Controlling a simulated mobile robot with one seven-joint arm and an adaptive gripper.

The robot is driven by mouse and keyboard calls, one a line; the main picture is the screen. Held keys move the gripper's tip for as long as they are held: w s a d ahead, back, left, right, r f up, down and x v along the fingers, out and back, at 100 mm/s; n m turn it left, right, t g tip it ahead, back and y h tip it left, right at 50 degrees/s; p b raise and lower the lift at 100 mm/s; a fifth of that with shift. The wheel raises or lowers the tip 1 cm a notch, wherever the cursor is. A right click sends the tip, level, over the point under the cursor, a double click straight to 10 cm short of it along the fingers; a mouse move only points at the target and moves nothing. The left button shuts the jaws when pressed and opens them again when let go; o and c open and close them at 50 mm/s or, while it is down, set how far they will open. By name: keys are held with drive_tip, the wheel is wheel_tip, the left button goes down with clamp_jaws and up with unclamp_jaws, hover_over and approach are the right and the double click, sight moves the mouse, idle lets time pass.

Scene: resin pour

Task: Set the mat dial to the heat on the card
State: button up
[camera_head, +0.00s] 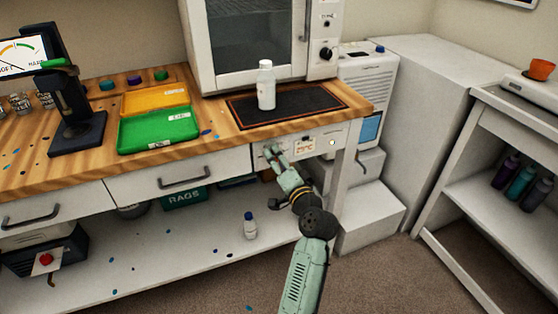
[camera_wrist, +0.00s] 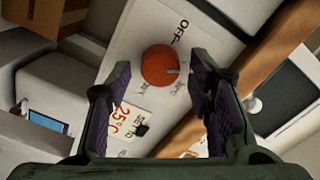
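The orange-red mat dial (camera_wrist: 157,66) sits on a white panel in the wrist view, with "OFF" printed near it. A pale pointer mark is on its lower right side; the smaller labels are too blurred to read. The card (camera_wrist: 128,122) beside it reads "SET TO" and "25°C" in red; it also shows on the bench front in the head view (camera_head: 305,145). My gripper (camera_wrist: 160,62) is open, with one finger on each side of the dial, and I cannot tell whether they touch it. In the head view my gripper (camera_head: 272,153) hides the dial. The dark mat (camera_head: 325,97) lies above.
A white bottle (camera_head: 266,86) stands on the mat, in front of a white oven (camera_head: 250,45). Green (camera_head: 158,130) and orange (camera_head: 156,98) trays lie to the left. A drawer handle (camera_head: 184,179) sticks out left of my gripper. A white cooler unit (camera_head: 370,85) stands to the right.

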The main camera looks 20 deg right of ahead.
drive_tip(key=s, duration=1.2)
drive_tip(key=shift+d, duration=0.2)
